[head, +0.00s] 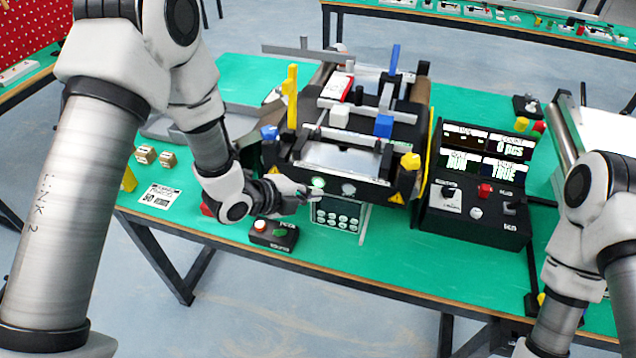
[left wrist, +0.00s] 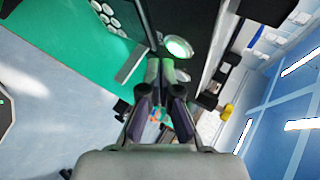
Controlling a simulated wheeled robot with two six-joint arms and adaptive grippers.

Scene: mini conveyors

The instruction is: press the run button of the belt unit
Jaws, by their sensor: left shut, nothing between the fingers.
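The belt unit (head: 390,165) stands on the green table, with yellow and blue levers and small parts on top. No readable label marks either as the run button. My left gripper (head: 311,194) is shut and empty, its tips close to the green-lit button. In the left wrist view the fingertips (left wrist: 159,66) are just beside a glowing pale-green button (left wrist: 178,47); I cannot tell whether they touch. My right gripper is out of view.
A keypad (head: 338,214) is below the buttons. A small black box (head: 273,236) with orange and green buttons stands left of it. A display console (head: 475,205) reading "RUN", "TRUE" and "0 pcs" is to the right. A label card (head: 160,196) lies left.

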